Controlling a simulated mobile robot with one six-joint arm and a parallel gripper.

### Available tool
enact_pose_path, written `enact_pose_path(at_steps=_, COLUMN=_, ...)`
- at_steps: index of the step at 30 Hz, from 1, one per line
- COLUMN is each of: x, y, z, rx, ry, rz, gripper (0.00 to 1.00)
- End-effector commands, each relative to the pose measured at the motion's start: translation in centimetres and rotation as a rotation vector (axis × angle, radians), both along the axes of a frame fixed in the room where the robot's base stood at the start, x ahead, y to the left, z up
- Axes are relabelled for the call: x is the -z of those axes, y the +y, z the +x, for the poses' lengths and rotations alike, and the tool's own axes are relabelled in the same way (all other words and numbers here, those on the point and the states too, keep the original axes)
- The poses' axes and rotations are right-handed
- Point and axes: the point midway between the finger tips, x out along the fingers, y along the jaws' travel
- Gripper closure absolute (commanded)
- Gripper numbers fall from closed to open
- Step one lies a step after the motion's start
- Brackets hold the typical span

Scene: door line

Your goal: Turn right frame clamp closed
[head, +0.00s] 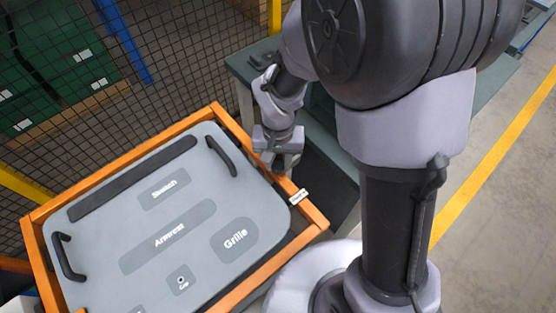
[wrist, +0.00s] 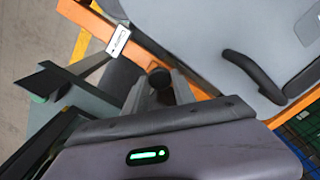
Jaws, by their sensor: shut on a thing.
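The right frame clamp shows in the wrist view as a dark round knob (wrist: 160,77) beside the orange frame (wrist: 205,94). My gripper (wrist: 161,91) has its two grey fingers on either side of this knob and is shut on it. In the head view my gripper (head: 283,165) points down at the right rail of the orange frame (head: 233,122) and hides the clamp there. A small white label (head: 298,196) sits on the frame just below my gripper and also shows in the wrist view (wrist: 118,41). The clamp's turn angle cannot be told.
A grey panel (head: 95,228) with black handles and marked Armrest and Grille lies inside the frame. One handle (head: 221,155) is close left of my gripper. A grey-green bench (head: 240,66) stands behind. Mesh fencing (head: 180,50) and green crates (head: 60,60) are at upper left.

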Motion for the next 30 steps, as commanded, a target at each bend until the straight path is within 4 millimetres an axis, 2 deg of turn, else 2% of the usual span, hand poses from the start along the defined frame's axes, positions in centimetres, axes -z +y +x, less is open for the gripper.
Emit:
enact_pose_path(at_steps=18, x=-0.13, y=0.01, z=0.06, rx=-0.439, ry=-0.002, rz=0.0, gripper=1.0)
enact_pose_path(at_steps=30, x=-0.07, y=0.02, z=0.07, rx=-0.579, ry=-0.002, rz=0.0, gripper=1.0)
